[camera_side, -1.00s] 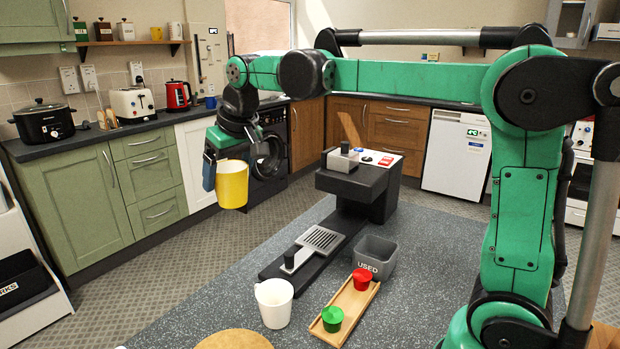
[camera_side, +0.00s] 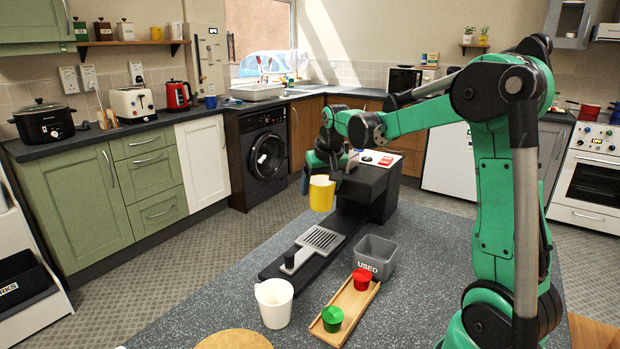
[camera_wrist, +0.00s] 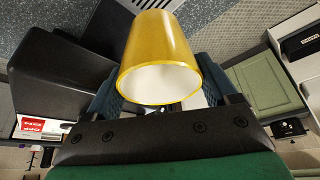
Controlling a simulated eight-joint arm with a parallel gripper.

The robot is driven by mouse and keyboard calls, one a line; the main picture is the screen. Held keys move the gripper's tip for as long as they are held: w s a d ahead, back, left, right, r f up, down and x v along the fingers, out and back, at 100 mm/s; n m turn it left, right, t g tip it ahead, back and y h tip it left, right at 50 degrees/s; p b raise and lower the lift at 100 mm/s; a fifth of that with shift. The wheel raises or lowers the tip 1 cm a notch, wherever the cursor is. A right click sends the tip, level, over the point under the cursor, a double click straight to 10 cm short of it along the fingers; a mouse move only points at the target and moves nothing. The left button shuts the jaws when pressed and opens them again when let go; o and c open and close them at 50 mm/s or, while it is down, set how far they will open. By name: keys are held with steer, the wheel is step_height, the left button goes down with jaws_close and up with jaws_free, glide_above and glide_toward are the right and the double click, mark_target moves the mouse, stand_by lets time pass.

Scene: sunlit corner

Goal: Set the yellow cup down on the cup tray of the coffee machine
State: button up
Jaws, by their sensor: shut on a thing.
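The yellow cup (camera_side: 322,193) is held in my gripper (camera_side: 322,172), in the air just left of the coffee machine's head. The wrist view shows the yellow cup (camera_wrist: 160,50) close up, its white inside facing the camera, between the blue fingers. The black coffee machine (camera_side: 366,183) stands on the speckled worktop, its base stretching toward the front. The cup tray (camera_side: 323,238), a silver slotted grate, lies on that base, below the cup in the side view and clear of it. In the wrist view part of the tray (camera_wrist: 103,35) shows behind the cup.
A white mug (camera_side: 274,303) stands at the front. A wooden rack (camera_side: 347,312) carries a red pod (camera_side: 361,279) and a green pod (camera_side: 332,319). A grey bin marked USED (camera_side: 374,255) sits right of the tray. A black lever (camera_side: 290,258) rises from the base's front end.

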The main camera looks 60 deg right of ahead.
steer(key=shift+f, duration=3.5)
steer(key=shift+f, duration=0.5)
steer(key=o, duration=1.2)
steer(key=shift+r, duration=0.1)
steer(key=shift+r, duration=3.95)
steer(key=shift+a, duration=0.1)
